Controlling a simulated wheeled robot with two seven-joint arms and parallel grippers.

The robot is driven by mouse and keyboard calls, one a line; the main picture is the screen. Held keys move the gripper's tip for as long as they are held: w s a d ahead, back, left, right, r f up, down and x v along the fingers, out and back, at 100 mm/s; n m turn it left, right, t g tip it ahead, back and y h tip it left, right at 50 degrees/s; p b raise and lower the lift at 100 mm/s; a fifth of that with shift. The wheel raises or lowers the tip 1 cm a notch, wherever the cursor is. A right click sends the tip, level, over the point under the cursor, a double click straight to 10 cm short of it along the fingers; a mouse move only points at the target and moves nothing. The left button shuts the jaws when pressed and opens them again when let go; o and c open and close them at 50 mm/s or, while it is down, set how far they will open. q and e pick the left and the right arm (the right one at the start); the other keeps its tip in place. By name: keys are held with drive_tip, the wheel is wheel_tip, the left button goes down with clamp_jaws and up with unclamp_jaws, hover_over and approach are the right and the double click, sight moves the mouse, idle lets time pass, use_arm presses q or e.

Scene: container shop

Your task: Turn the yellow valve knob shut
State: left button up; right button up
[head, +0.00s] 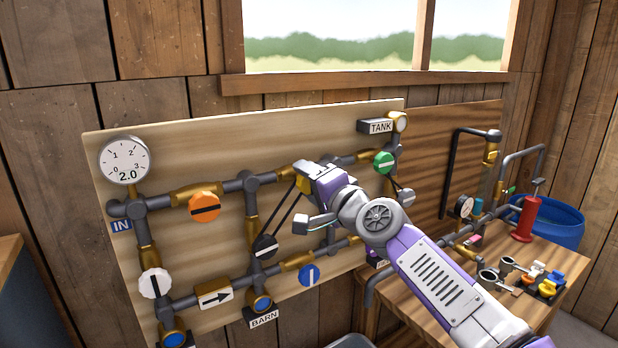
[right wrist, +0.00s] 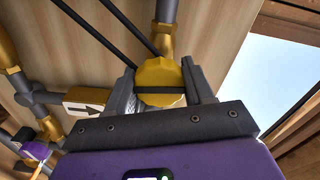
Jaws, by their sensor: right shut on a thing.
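The yellow valve knob (right wrist: 160,72) sits between the two fingers of my right gripper (right wrist: 160,88) in the right wrist view. A dark bar crosses its face from finger to finger, crosswise to the brass pipe piece (right wrist: 167,38) above it. In the head view my right gripper (head: 303,180) is at the upper pipe run in the middle of the board. Only a bit of yellow (head: 303,185) shows there; the gripper hides most of the knob. My left gripper is in neither view.
The pipe board (head: 225,145) also carries an orange knob (head: 204,207), a green knob (head: 384,160), a blue knob (head: 309,275), a black knob (head: 265,247) and a white knob (head: 155,283). A gauge (head: 125,160) reads 2.0. A workbench (head: 520,310) and blue barrel (head: 560,222) stand right.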

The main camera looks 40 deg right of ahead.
drive_tip(key=shift+m, duration=0.5)
idle(0.3)
drive_tip(key=o, duration=1)
drive_tip(key=shift+o, duration=0.2)
drive_tip(key=s, duration=0.7)
drive_tip(key=shift+s+a+p, duration=0.3)
drive_tip(key=shift+a, duration=0.1)
